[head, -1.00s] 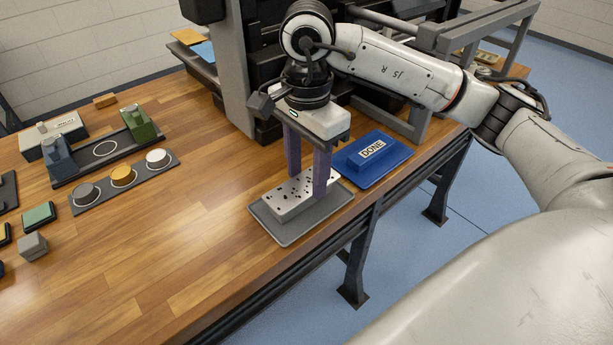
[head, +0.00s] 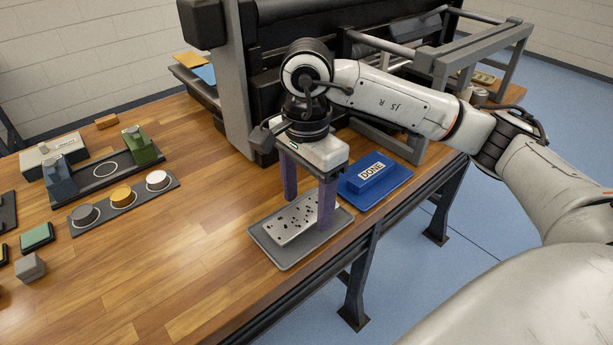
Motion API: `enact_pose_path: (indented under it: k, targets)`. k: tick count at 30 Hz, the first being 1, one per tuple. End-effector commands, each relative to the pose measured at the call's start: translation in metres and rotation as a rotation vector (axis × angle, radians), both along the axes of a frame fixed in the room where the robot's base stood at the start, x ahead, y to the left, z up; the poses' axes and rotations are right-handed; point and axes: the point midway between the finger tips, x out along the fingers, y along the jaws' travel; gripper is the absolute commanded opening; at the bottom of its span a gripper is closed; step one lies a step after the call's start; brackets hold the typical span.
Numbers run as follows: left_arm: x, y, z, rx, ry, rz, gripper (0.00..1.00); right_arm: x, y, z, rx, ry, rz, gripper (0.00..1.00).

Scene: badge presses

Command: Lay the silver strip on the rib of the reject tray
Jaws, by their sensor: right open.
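A pale silver strip (head: 292,220) with dark specks lies at the grey tray (head: 283,260) near the table's front edge. I take this tray for the reject tray. The strip's top faces up; I cannot tell whether it lies level or leans. The rib is not visible, so what carries the strip is hidden. My right gripper (head: 308,214) points straight down over the tray. It is open, its two purple fingers at the strip's far and near right edges. I cannot tell whether they touch it. My left gripper is out of view.
A blue tray with a DONE block (head: 371,171) stands close to the right of the grey tray. The dark press (head: 290,60) rises behind. A rack of three round pieces (head: 123,200) and small blocks are at left. The wooden table (head: 190,255) between is clear.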

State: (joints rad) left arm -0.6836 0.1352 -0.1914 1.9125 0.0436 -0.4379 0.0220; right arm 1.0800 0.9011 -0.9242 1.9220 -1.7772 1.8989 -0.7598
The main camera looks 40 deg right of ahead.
Motion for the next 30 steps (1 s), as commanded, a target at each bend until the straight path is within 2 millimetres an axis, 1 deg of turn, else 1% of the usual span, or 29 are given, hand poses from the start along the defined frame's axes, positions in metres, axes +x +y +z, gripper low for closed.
enact_pose_path:
  k: [5,7,9,12,15,18,21,30]
  targets:
    - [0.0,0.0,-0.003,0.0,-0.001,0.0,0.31,0.002,0.001,0.033,0.002,-0.009,0.0,0.62]
    - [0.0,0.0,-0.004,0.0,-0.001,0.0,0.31,0.002,0.001,0.05,0.002,-0.01,0.001,0.62]
    - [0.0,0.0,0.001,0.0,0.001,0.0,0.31,0.002,0.0,0.069,0.0,-0.01,-0.001,0.62]
    - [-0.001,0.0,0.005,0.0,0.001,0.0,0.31,0.001,0.0,0.088,0.0,-0.008,-0.001,0.62]
    - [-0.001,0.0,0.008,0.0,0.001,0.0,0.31,0.001,0.0,0.102,0.0,-0.007,-0.001,0.62]
    - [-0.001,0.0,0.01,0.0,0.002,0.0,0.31,0.001,0.0,0.112,0.0,-0.005,0.0,0.62]
    - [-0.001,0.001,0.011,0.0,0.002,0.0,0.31,0.0,0.0,0.117,0.0,-0.003,-0.001,0.62]
    - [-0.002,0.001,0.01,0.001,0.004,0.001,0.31,0.0,0.0,0.118,0.001,-0.002,0.0,0.62]
